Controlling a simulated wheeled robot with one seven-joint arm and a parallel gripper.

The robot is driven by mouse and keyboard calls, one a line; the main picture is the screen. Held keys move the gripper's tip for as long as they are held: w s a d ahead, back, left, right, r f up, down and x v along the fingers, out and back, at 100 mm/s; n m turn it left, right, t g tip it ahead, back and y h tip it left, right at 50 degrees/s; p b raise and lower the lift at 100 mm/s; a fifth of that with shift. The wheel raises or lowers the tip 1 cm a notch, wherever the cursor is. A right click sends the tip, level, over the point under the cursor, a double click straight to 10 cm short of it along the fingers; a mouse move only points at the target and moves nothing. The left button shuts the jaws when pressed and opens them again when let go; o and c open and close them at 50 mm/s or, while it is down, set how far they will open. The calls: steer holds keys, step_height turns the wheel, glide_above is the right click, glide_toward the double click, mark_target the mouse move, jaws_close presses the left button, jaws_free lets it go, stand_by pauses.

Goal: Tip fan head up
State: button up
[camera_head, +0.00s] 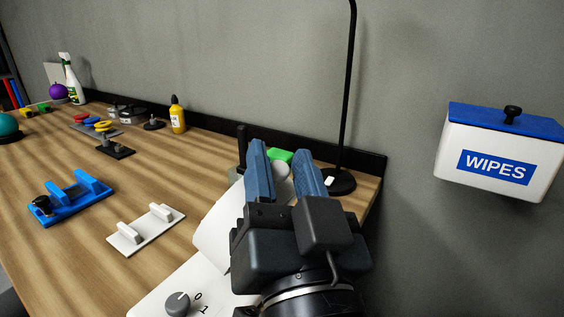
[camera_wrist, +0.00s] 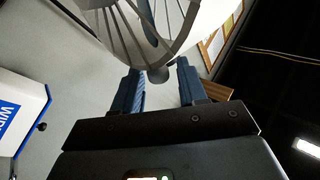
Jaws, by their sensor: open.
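My gripper (camera_head: 283,166) is open, its two blue fingers reaching toward the back of the bench. In the wrist view its fingertips (camera_wrist: 159,72) stand on either side of a small grey rounded tab at the rim of the fan head (camera_wrist: 188,22). The fan head is white with grille bars and fills the top of that view. I cannot tell whether the fingers touch the tab. In the head view a white fan base (camera_head: 150,304) with a grey knob (camera_head: 178,303) marked 0 and 1 shows at the bottom. My gripper and arm hide much of the fan there.
A WIPES box (camera_head: 494,160) hangs on the wall at right. A black lamp stand (camera_head: 341,182) is just behind my gripper. A blue fixture (camera_head: 70,203) and a white bracket (camera_head: 146,230) lie left on the wooden bench (camera_head: 60,265). A yellow bottle (camera_head: 177,117) stands farther back.

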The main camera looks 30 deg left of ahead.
steer(key=b+v, duration=0.1)
steer(key=v, duration=0.6)
steer(key=shift+d, duration=0.1)
steer(key=s+d+f+h+p, duration=0.2)
steer(key=s+d+f+h, duration=0.1)
steer(key=d+f, duration=0.55)
steer(key=s+d+f+h+p, duration=0.2)
steer(key=d+f+h, duration=0.3)
steer(key=d, duration=0.7)
steer(key=s+d+f+m+g+h+p, duration=0.1)
steer(key=s+d+h, duration=0.1)
steer(key=s+d, duration=0.3)
steer(key=s+d+f+m+g+h+p, duration=0.1)
steer(key=s+d+m+h+p, duration=0.1)
steer(key=s+d, duration=0.4)
steer(key=s+h, duration=0.1)
steer(key=s, duration=0.4)
steer(key=shift+s+f+g+p, duration=0.15)
steer(key=shift+s+g+p, duration=0.15)
steer(key=shift+s+g, duration=0.1)
stand_by(0.7)
